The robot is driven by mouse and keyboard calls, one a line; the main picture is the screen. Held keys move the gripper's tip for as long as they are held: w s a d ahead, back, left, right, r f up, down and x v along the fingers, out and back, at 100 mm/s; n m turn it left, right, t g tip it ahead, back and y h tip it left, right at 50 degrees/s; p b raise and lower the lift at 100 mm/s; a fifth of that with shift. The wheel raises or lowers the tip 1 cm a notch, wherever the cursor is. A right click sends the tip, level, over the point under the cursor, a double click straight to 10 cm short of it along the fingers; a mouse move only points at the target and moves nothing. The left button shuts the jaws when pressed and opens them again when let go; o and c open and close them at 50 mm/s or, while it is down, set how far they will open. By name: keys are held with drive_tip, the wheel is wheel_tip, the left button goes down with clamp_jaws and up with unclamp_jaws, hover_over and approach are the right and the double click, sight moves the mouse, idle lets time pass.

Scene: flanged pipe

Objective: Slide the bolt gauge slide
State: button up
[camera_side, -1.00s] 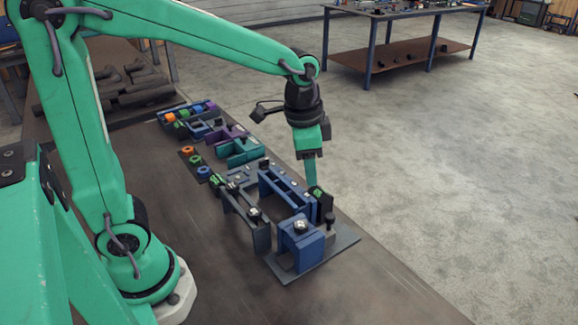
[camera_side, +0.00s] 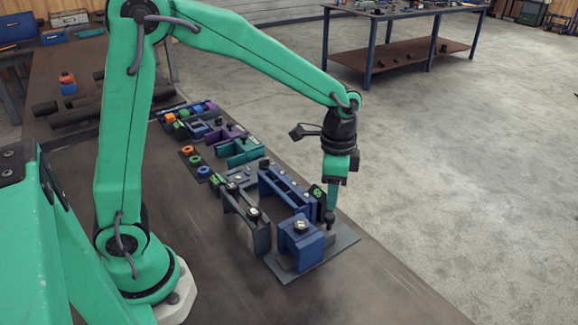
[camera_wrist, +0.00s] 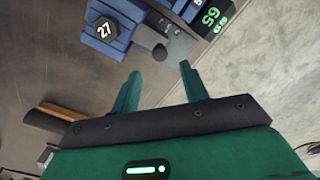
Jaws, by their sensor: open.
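A small grey slide block with a dark round knob (camera_side: 331,219) stands on the grey base plate (camera_side: 345,239), right of a blue block (camera_side: 300,240). I take it for the bolt gauge slide. My gripper (camera_side: 332,209) points down just over the knob in the side view. In the wrist view my gripper (camera_wrist: 160,70) is open, its two green fingers apart. The knob (camera_wrist: 160,52) shows just beyond the gap between the fingertips, with nothing held. The blue block (camera_wrist: 108,28) carries a cap marked 27. I cannot tell whether a finger touches the knob.
A green-numbered dark display (camera_wrist: 210,17) is beside the slide. A long blue frame (camera_side: 285,187) and a dark upright bracket (camera_side: 247,218) stand close by on the left. Several coloured fixtures line the bench farther back. The bench front is clear.

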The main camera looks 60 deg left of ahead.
sight(330, 215)
drive_tip(key=shift+f, duration=3.25)
clamp_jaws()
